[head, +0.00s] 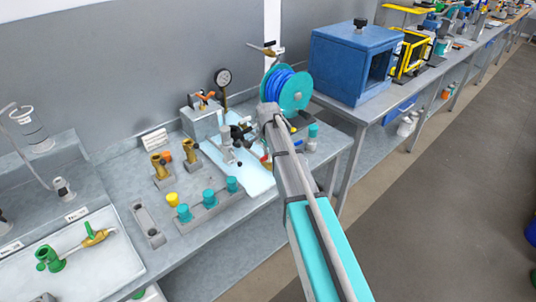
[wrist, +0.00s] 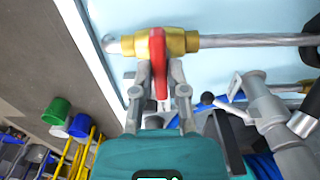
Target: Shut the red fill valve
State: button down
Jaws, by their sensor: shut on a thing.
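The fill valve's red handle (wrist: 158,62) sits on a brass valve body (wrist: 187,42) on a grey pipe (wrist: 245,40) in the wrist view. The handle appears to lie across the pipe. My gripper (wrist: 160,82) is shut on the handle, with one finger on each side of it. In the head view, a small patch of red and brass (head: 266,160) shows beside my arm at the light-blue tray (head: 257,181). My arm hides most of that area, and my fingertips cannot be made out there.
A grey fitting (wrist: 262,105) with a black knob lies close right of my gripper. A blue hose reel (head: 287,88) and pressure gauge (head: 223,78) stand behind. Teal-capped pieces (head: 208,197) stand in front left.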

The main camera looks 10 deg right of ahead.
jog(key=c, duration=0.7)
grip_release()
jog(key=shift+o, duration=0.2)
jog(key=shift+n, duration=0.5)
jog(key=n, duration=0.7)
jog(key=shift+n, duration=0.4)
notch_tip(320, 180, up, 14)
jog(key=p, duration=1.4)
jog(key=s+f+n+b, duration=0.1)
jog(key=s+f+b, duration=0.6)
jog(key=s, duration=0.6)
jog(key=s+f+n+b, duration=0.2)
jog(key=s+f+b, duration=0.5)
jog(key=s, duration=0.6)
jog(key=shift+d, duration=0.25)
jog(key=shift+s+f, duration=0.1)
